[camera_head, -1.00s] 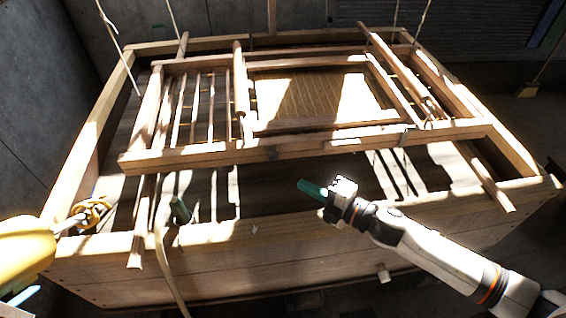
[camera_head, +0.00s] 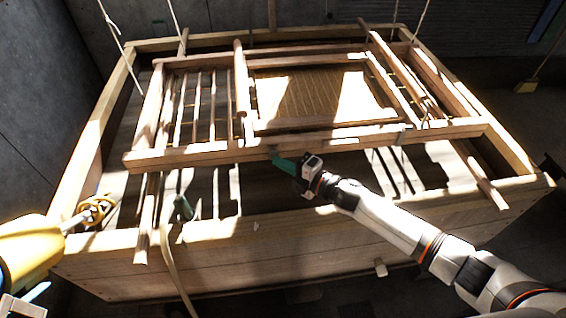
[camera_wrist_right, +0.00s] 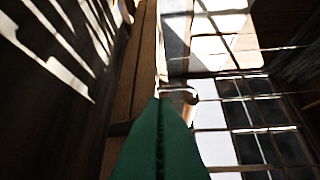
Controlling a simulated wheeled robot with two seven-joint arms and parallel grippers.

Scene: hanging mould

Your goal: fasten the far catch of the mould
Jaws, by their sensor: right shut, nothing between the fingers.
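The mould (camera_head: 200,157) is a wooden frame with slats and a ribbed panel, lying across a large wooden vat. A small metal fitting (camera_head: 402,128), perhaps a catch, shows on its front bar; I cannot tell which catch is the far one. My right gripper (camera_head: 283,163) is shut and empty, its green fingertips at the near side of that bar, left of the fitting. In the right wrist view its green fingers (camera_wrist_right: 158,140) point along a wooden bar; a curved piece (camera_wrist_right: 190,95) shows just beyond the tips. A yellow arm end (camera_head: 95,210), apparently my left gripper, is at the left rim.
The vat's front wall (camera_head: 230,252) and rim lie below my right arm. Cords (camera_head: 113,25) hang at the back corners. A dark green upright object (camera_head: 182,207) and a pale strap (camera_head: 172,260) are at the front left. Loose bars stick out over the rim.

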